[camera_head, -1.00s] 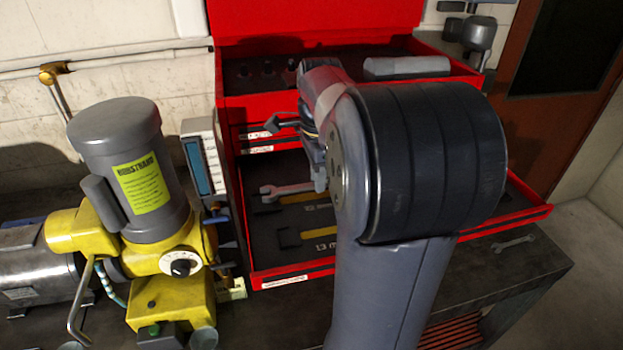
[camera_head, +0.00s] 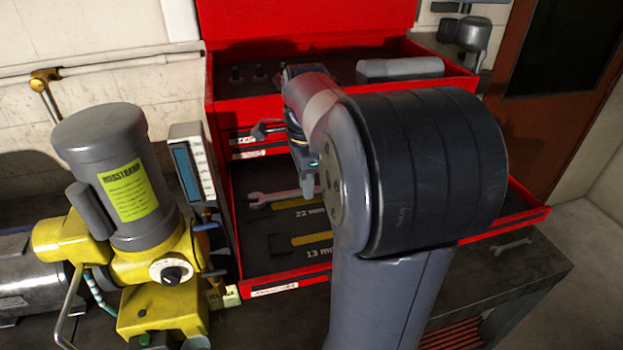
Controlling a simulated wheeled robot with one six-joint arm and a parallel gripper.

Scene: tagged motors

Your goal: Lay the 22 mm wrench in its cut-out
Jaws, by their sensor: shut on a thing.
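My gripper (camera_head: 306,170) points down over the open drawer, partly hidden by my own arm. A grey wrench (camera_head: 285,195) lies across the picture just under it, its open jaw end to the left. My gripper is shut on this wrench near its right end; the fingertips are hard to see. The yellow-bottomed cut-out marked 22 mm (camera_head: 287,204) shows bare just in front of and below the wrench in the picture. The wrench looks roughly parallel to it; the gap in height cannot be told.
A second yellow cut-out, marked 13 mm (camera_head: 312,238), is empty nearer the drawer front. Another wrench (camera_head: 510,245) lies on the bench at right. A yellow and grey motor (camera_head: 120,200) stands left of the red tool chest (camera_head: 222,180). A grey part (camera_head: 265,130) sticks out beside my wrist.

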